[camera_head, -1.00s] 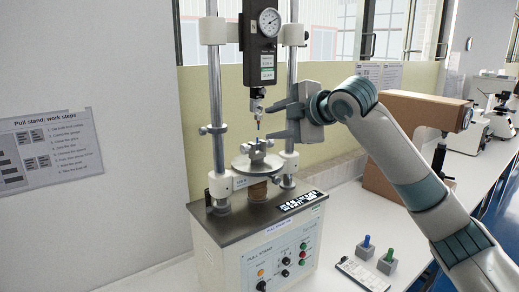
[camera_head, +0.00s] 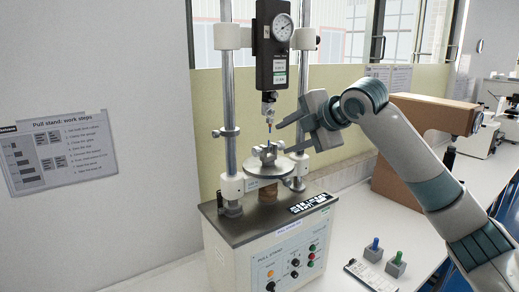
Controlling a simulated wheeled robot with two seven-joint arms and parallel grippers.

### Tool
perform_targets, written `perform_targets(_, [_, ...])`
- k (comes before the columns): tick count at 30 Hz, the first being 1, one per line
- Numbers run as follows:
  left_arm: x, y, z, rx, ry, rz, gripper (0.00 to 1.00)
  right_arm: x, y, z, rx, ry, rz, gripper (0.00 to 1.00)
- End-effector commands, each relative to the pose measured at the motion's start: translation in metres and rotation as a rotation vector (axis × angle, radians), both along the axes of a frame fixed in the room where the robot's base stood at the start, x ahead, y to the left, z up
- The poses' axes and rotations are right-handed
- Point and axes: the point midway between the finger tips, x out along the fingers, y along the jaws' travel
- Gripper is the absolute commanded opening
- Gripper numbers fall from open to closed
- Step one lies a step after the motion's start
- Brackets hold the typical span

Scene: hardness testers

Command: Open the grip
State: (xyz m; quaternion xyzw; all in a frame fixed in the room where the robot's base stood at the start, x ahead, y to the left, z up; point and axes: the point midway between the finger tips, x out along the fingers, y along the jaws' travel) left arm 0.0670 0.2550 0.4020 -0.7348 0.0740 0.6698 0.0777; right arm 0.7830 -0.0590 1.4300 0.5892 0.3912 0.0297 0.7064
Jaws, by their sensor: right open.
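The pull stand (camera_head: 262,264) has a grey top plate, two upright columns and a front panel. A black force gauge (camera_head: 273,60) with a round dial hangs between the columns. My left gripper is out of view.
Blue and green plugs stand on grey blocks (camera_head: 373,252) beside a phone-like device (camera_head: 370,275) on the white bench. A brown box-shaped instrument (camera_head: 400,182) stands behind my right arm. A work-steps sheet (camera_head: 60,152) is on the left wall.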

Motion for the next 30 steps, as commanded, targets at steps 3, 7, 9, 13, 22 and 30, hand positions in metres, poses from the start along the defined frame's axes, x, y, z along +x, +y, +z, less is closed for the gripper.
perform_targets(3, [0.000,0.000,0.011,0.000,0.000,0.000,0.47,0.011,0.010,-0.006,0.001,0.004,0.002,0.43])
perform_targets(7, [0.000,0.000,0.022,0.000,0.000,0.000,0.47,0.027,0.021,-0.018,0.000,0.005,0.001,0.43])
perform_targets(9, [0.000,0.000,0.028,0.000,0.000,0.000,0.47,0.036,0.027,-0.024,0.001,0.005,0.000,0.43])
perform_targets(13, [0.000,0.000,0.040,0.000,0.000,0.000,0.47,0.052,0.039,-0.036,0.001,0.005,0.000,0.43])
perform_targets(22, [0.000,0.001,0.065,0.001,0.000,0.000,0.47,0.088,0.065,-0.064,-0.001,0.005,0.000,0.43])
perform_targets(30, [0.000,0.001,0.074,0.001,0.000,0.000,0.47,0.104,0.076,-0.077,-0.001,0.001,0.000,0.43])
